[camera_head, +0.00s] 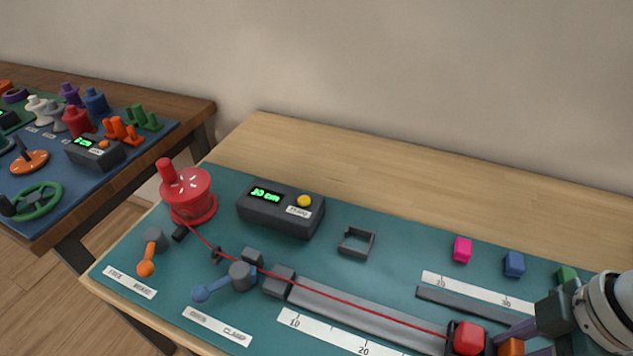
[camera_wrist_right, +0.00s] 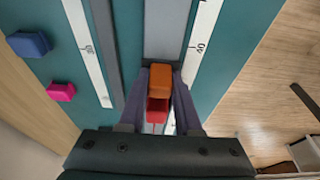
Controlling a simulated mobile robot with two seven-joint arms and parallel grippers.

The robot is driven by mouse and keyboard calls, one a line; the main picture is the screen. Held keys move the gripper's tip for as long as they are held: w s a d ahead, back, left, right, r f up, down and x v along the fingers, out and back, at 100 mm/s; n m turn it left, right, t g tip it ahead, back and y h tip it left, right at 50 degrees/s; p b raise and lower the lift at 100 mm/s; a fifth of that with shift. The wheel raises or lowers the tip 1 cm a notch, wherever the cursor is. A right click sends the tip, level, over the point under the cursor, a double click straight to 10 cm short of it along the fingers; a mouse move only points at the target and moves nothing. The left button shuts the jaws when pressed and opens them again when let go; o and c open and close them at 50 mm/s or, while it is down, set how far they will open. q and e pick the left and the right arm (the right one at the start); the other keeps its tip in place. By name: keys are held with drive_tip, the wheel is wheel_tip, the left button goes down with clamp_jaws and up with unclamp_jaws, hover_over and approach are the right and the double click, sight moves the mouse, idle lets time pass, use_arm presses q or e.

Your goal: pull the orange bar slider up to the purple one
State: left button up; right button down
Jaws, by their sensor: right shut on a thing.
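The orange slider (camera_head: 511,347) is at the lower right of the head view. In the right wrist view the orange slider (camera_wrist_right: 174,77) sits over the grey rail (camera_wrist_right: 166,30), between the fingertips. My right gripper (camera_wrist_right: 166,72) is shut on it; its arm enters at the right of the head view. A red block (camera_head: 467,338) stands beside the orange slider. The red block also shows in the right wrist view (camera_wrist_right: 157,108). A thin red cord runs from it toward the red spool (camera_head: 188,194). I see no purple slider. My left gripper is not in view.
A pink cube (camera_head: 462,250), a blue cube (camera_head: 514,264) and a partly covered green cube (camera_head: 567,277) lie behind the rail. A dark meter box (camera_head: 281,210) and a blue-handled clamp (camera_head: 215,287) stand left. A scale strip (camera_wrist_right: 203,37) runs beside the rail.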

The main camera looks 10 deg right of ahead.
drive_tip(key=shift+s+d+f, duration=0.15)
drive_tip(key=shift+s+d, duration=0.35)
drive_tip(key=shift+d, duration=0.2)
drive_tip(key=shift+s+d+f, duration=0.1)
drive_tip(key=shift+s+d, duration=0.25)
drive_tip(key=shift+d, duration=0.1)
drive_tip(key=s+d+b, duration=0.1)
drive_tip(key=d, duration=0.1)
drive_tip(key=s+d+b, duration=0.1)
drive_tip(key=s+d, duration=0.1)
drive_tip(key=d, duration=0.1)
drive_tip(key=shift+s, duration=0.2)
drive_tip(key=shift+s+d, duration=0.25)
drive_tip(key=shift+d, duration=0.15)
drive_tip(key=c, duration=0.7)
unclamp_jaws()
drive_tip(key=shift+c, duration=0.2)
drive_tip(key=shift+o, duration=0.5)
drive_tip(key=shift+w+r, duration=0.1)
drive_tip(key=shift+r, duration=0.2)
wheel_tip(320, 180, up, 7)
drive_tip(key=p, duration=0.6)
drive_tip(key=shift+a, duration=0.2)
